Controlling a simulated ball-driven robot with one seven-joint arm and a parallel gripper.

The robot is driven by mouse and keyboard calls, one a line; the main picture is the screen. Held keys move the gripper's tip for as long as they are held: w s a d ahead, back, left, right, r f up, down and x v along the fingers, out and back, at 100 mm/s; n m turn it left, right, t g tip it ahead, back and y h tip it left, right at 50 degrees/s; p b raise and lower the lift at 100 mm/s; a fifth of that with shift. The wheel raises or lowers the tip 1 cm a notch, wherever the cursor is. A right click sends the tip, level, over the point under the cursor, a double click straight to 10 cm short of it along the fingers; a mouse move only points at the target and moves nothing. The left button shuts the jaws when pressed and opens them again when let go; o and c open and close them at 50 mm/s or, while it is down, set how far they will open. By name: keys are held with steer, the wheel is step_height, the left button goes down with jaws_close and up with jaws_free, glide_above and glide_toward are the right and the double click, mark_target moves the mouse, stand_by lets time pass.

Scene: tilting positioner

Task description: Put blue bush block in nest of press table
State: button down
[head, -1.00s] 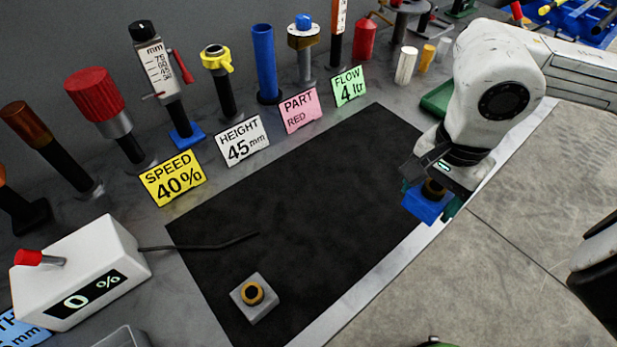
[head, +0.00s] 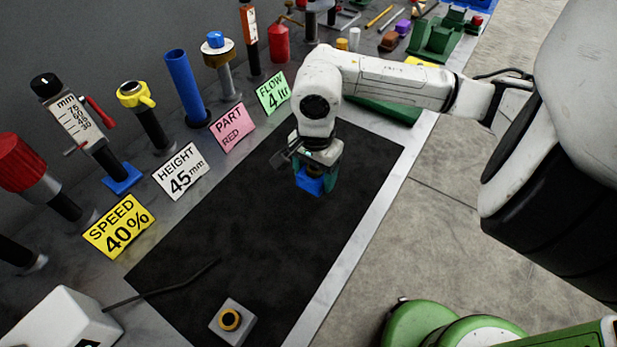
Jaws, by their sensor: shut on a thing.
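The blue bush block (head: 309,186) is in my gripper (head: 317,176), held over the far part of the black mat. The gripper's teal fingers are on its sides and hide part of it. My gripper is shut on the block and points down. I cannot tell the height above the mat. I cannot make out the press table or its nest with certainty in the head view.
A grey block with a yellow-black ring (head: 230,319) sits on the near end of the black mat (head: 260,240). Upright tools and signs, such as the yellow speed sign (head: 119,227), line the left. Green fixtures (head: 438,40) and small parts stand at the back. The mat's middle is clear.

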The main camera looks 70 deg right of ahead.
mark_target(309, 183)
steer(key=shift+w+d+f, duration=0.3)
steer(key=shift+w+f, duration=0.5)
steer(key=shift+f, duration=0.15)
steer(key=shift+f+p, duration=0.8)
steer(key=shift+f, duration=0.75)
steer(key=shift+f+b, duration=0.2)
steer(key=shift+b, duration=0.1)
steer(key=shift+c, duration=0.6)
jaws_free()
steer(key=shift+r, duration=0.15)
